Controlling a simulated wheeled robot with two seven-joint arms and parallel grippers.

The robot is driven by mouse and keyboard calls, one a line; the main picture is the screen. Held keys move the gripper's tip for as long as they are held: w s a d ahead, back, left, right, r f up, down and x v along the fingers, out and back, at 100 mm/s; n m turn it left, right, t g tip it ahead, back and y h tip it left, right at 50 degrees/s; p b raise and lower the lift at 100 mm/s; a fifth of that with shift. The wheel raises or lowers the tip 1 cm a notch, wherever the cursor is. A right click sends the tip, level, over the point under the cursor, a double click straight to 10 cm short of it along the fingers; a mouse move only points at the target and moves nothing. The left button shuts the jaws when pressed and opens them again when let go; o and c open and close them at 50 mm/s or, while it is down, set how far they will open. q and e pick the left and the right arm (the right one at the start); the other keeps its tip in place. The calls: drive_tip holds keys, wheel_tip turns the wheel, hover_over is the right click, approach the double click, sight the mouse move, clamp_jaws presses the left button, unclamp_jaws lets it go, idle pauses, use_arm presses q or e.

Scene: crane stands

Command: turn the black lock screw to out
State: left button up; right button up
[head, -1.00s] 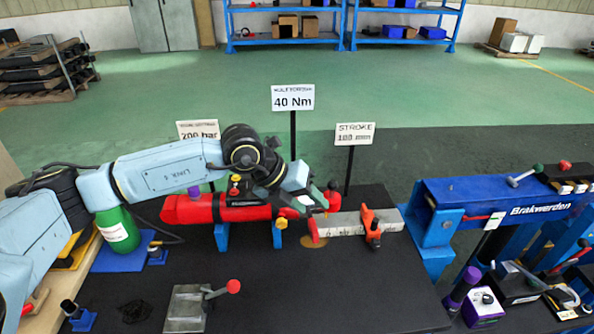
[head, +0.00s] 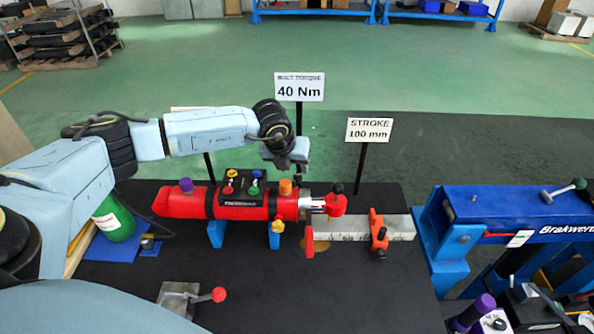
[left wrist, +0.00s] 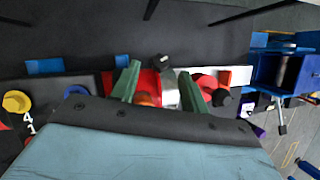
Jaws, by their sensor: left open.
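A red cylinder (head: 190,204) lies on the black table, with a bright metal rod end and a red end piece (head: 335,204) at its right. A black knob (head: 338,188) sits on that end piece. In the left wrist view, one black knob (left wrist: 221,97) is by the right finger and another (left wrist: 161,62) is beyond the red body, between the fingers. I cannot tell which is the lock screw. My left gripper (head: 290,165) is above and behind the cylinder's right part. Its green fingers (left wrist: 160,88) are apart and hold nothing. My right gripper is not in view.
A control box (head: 241,199) with coloured buttons and an orange knob (head: 286,187) sit on the cylinder. Sign posts for 40 Nm (head: 299,88) and 100 mm (head: 369,130) stand behind. A blue frame (head: 450,245) stands at right.

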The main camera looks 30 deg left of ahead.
sight(297, 175)
use_arm(q)
drive_tip(key=x, duration=0.3)
drive_tip(key=shift+w+f, duration=0.2)
drive_tip(key=shift+f, duration=0.05)
drive_tip(key=shift+w+f, duration=0.1)
drive_tip(key=shift+f, duration=0.3)
clamp_jaws()
use_arm(e)
drive_tip(key=shift+w, duration=0.65)
